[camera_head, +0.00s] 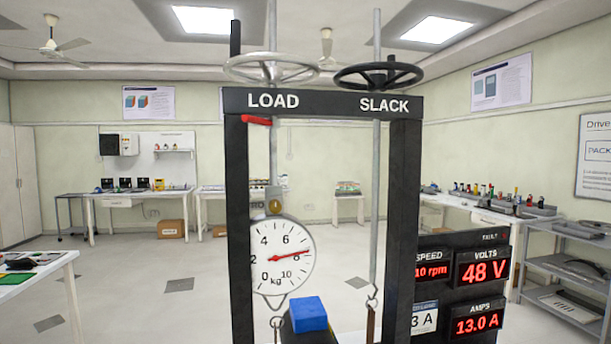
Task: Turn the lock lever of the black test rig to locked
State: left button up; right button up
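The black test rig (404,180) stands upright in front of me, with two posts and a crossbar marked LOAD and SLACK. A short red bar (257,120), which looks like the lock lever, sits just under the crossbar at the left post. It lies nearly level and reaches right, close to the grey rod under LOAD. No locked or unlocked marking is readable beside it. A pale handwheel (271,67) tops the LOAD side and a black handwheel (378,75) tops the SLACK side. Neither of my grippers is in view.
A round kg dial (280,258) hangs on the LOAD side, its red needle near 8. A blue block (308,314) sits below it between the posts. A display panel (460,285) stands right of the rig, reading 48 V and 13.0 A. Benches line the walls.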

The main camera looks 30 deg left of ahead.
aim_at(269, 123)
jog(key=u, duration=1.1)
jog(key=k+j+z, duration=0.1)
jog(key=z, duration=0.15)
